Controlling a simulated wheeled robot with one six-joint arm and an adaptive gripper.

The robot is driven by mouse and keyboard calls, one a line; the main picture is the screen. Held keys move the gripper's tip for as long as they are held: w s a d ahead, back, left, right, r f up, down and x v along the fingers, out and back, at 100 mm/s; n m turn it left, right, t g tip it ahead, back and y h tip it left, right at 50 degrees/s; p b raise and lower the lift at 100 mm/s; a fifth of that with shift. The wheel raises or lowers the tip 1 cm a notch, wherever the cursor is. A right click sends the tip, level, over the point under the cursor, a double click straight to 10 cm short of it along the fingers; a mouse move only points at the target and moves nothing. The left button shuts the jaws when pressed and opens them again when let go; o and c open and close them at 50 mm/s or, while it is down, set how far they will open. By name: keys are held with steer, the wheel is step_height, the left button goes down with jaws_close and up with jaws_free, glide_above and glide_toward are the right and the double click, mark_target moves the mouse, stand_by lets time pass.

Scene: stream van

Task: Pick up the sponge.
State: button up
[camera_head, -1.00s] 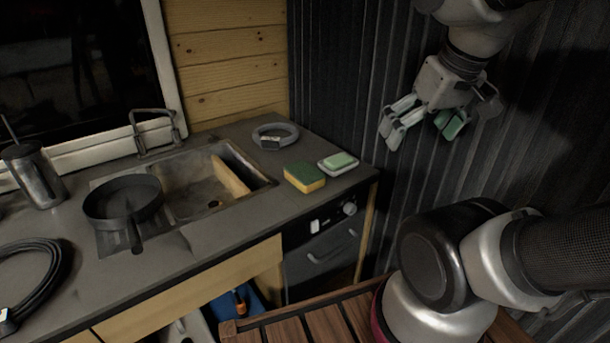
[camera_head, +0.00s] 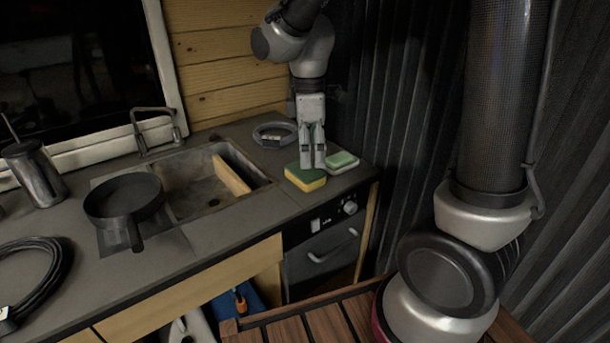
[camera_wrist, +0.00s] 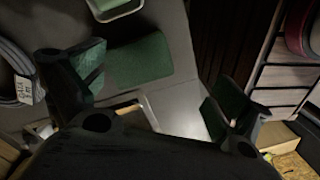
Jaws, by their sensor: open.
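The sponge (camera_head: 304,179), green on top with yellow below, lies flat on the grey counter right of the sink. My gripper (camera_head: 313,162) points down just above and behind it, and its fingers partly overlap the sponge's far side in the head view. In the wrist view the green top of the sponge (camera_wrist: 140,62) shows near the left finger, off-centre between the open fingers (camera_wrist: 155,88). The gripper is open and empty. Whether a finger touches the sponge I cannot tell.
A white dish (camera_head: 347,168) with a green soap bar (camera_head: 342,159) sits close right of the sponge. A coiled grey hose (camera_head: 275,134) lies behind. The sink (camera_head: 205,190) and a black pan (camera_head: 124,197) are left. A dark corrugated wall stands right of the counter.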

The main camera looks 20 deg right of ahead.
mark_target(305, 170)
steer(key=n, duration=0.1)
steer(key=w+n, duration=0.1)
steer(key=w+a+r+n, duration=0.1)
steer(key=n, duration=0.1)
steer(key=shift+w+t, duration=0.2)
steer(key=shift+t, duration=0.1)
steer(key=n, duration=0.2)
steer(key=shift+n, duration=0.3)
steer(key=shift+f, duration=0.3)
steer(key=f, duration=0.7)
steer(key=shift+w+d+f, duration=0.15)
steer(key=shift+d, duration=0.05)
steer(key=c, duration=0.6)
step_height(305, 170, up, 10)
steer(key=shift+r, duration=0.1)
